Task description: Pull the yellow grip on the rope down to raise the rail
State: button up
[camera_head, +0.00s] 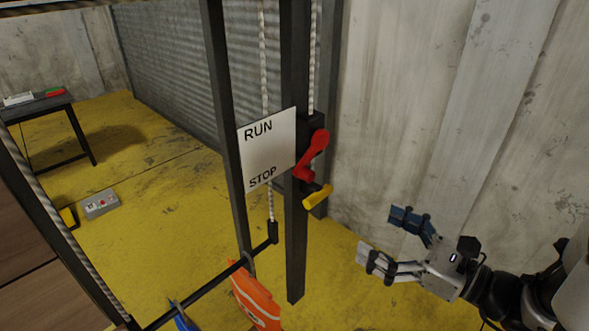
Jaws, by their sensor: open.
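The yellow grip (317,196) is a short cylinder beside the dark post, just below a red lever (312,155). A white twisted rope (314,50) comes down to the lever, and its meeting with the grip is hidden. A second rope (265,60) runs down left of the post to a black end piece on the dark rail (208,286). The rail slants low across the bottom, with an orange item (255,298) and a blue item (184,321) hanging from it. My gripper (388,240) is open and empty, to the right of and lower in the picture than the yellow grip, apart from it.
A white RUN/STOP sign (267,150) is fixed between the dark posts beside the lever. A concrete wall (410,100) stands behind on the right. A dark table (40,105) and a grey box (101,204) are at the left. The yellow floor between is largely open.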

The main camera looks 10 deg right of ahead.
aim_at(321, 194)
jog(key=shift+t, duration=0.3)
jog(key=x, duration=1.1)
jog(key=d+b+x, duration=0.1)
jog(key=x, duration=0.4)
jog(key=shift+w+a+f, duration=0.1)
jog(key=shift+w+a, duration=0.2)
jog(key=shift+w, duration=0.3)
jog(key=shift+c, duration=0.6)
